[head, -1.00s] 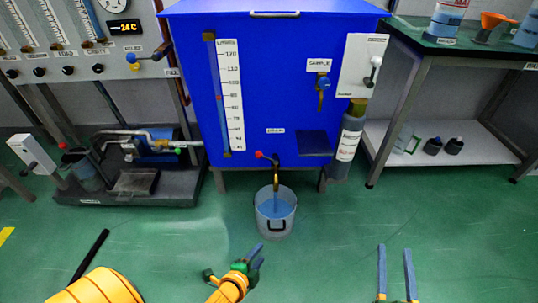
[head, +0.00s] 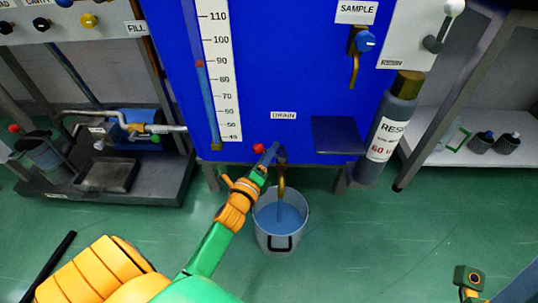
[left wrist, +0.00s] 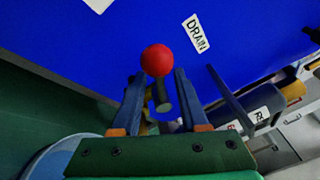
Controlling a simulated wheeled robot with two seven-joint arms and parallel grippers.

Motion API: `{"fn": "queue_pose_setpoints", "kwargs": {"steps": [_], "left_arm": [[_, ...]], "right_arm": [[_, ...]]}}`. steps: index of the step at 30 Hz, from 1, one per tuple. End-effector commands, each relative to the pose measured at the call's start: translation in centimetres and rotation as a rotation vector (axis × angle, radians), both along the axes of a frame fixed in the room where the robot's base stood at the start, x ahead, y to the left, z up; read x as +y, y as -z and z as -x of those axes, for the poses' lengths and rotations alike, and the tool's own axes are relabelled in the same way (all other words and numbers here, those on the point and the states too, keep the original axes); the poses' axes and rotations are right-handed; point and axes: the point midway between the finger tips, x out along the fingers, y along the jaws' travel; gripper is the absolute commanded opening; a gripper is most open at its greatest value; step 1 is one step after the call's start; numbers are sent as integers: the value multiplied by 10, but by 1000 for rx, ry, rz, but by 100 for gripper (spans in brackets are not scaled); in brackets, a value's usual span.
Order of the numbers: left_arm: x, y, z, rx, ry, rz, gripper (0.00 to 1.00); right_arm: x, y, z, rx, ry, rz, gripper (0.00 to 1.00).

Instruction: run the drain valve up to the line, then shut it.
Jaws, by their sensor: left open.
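The drain valve's red knob (head: 259,148) sticks out of the blue tank's lower front beside the DRAIN label, above a brass spout (head: 281,178). My left gripper (head: 269,155) is open at the valve. In the left wrist view, its fingers (left wrist: 158,78) stand apart either side of the red knob (left wrist: 157,60) and its stem; contact is unclear. The bucket (head: 276,243) under the spout holds blue liquid; a faint bluish streak under the spout may be a stream. No line on the bucket is readable. The tank's gauge (head: 222,75) has a red mark near 90.
A sample tap (head: 362,45) and a dark cylinder (head: 390,125) are right of the drain. A pump stand (head: 105,180) sits at left, a shelf (head: 450,155) at right. Part of my right arm shows at bottom right. Green floor lies clear around the bucket.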

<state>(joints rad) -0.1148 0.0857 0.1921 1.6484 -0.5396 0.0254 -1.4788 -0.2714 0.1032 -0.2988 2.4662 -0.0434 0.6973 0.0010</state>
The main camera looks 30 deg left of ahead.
Motion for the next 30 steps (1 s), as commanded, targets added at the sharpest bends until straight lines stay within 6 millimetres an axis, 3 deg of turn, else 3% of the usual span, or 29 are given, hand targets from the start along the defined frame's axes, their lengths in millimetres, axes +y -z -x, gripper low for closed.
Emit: {"fn": "queue_pose_setpoints", "kwargs": {"steps": [6, 11, 12, 30], "left_arm": [[0, 0, -1, 1, 0, 0, 44], [0, 0, -1, 1, 0, 1, 3], [0, 0, -1, 1, 0, 1, 0], [0, 0, -1, 1, 0, 1, 0]], "right_arm": [[0, 0, 0, -2, 0, -1, 50], [0, 0, 0, -2, -1, -1, 50], [0, 0, 0, -2, -1, -1, 50], [0, 0, -1, 1, 0, -1, 50]]}}
